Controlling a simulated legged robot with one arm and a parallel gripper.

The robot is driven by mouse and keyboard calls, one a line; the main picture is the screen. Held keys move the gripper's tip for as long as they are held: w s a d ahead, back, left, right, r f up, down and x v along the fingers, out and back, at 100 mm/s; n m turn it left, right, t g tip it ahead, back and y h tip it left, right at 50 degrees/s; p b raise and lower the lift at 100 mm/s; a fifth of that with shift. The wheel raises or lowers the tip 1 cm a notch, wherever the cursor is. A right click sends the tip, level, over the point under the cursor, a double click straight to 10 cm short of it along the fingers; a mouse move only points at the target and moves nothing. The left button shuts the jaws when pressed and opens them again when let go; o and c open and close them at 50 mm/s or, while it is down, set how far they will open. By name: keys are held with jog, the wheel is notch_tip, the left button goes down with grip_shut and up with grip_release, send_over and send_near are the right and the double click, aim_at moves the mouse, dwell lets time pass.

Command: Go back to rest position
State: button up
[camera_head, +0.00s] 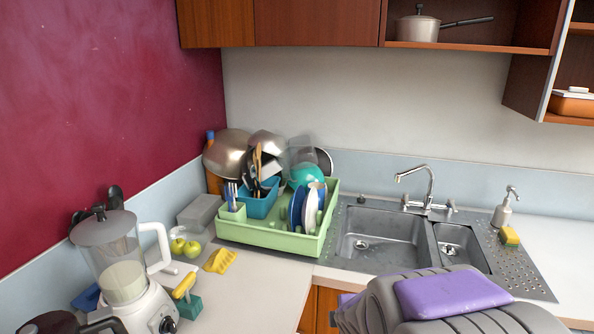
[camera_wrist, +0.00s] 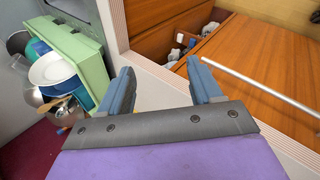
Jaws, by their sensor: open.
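My gripper (camera_wrist: 160,68) shows in the wrist view with its two blue-grey fingers spread apart and nothing between them. It is over the counter's front edge, with wooden cabinet fronts (camera_wrist: 165,22) beyond the fingers. The green dish rack (camera_wrist: 97,55) is to the left in that view, apart from the fingers. In the head view, my grey and purple arm is at the bottom right, in front of the sink, and the fingers cannot be made out. The dish rack (camera_head: 268,239) stands on the counter left of the sink, holding plates, utensils, bowls and pans.
The double sink (camera_head: 385,236) and tap (camera_head: 428,188) are right of the rack. A soap bottle (camera_head: 502,212) and sponge (camera_head: 509,237) stand farther right. A blender (camera_head: 118,262), green apples (camera_head: 184,247) and a yellow cloth (camera_head: 220,260) are at left. Some counter (camera_head: 262,290) before the rack is clear.

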jog(key=s+d+r+m+g+h, duration=0.1)
jog(key=s+d+m+g, duration=0.2)
jog(key=s+m, duration=0.45)
jog(key=s+d+r+m+g+h, duration=0.1)
jog(key=s+d+r+m+g, duration=0.2)
jog(key=s, duration=0.7)
jog(key=s+a+r+m+g+y, duration=0.1)
jog(key=s+a+m+g, duration=0.2)
jog(key=s+m, duration=0.4)
jog(key=s, duration=0.9)
jog(key=shift+s+m+g+y, duration=0.2)
jog(key=shift+m+g+y, duration=0.1)
jog(key=shift+m+y, duration=0.1)
